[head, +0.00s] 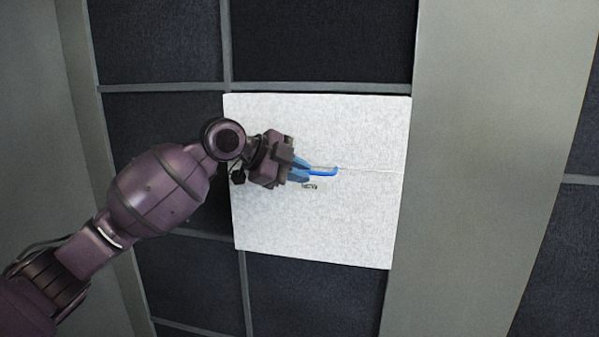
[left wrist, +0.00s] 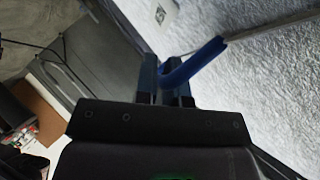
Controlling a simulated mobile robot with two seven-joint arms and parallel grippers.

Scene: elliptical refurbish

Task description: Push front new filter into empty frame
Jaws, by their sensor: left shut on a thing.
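The new filter (head: 320,225) is a white, textured square panel in the middle of the head view. It covers one cell of the dark grid, and whether it sits flush in the frame or stands proud of it cannot be told. My right gripper is out of view.
Dark filter panels (head: 160,42) in a grey frame grid (head: 160,87) surround the white filter. A wide grey post (head: 470,170) stands to its right. Blurred brown and pale items (left wrist: 25,115) show at the left of the left wrist view.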

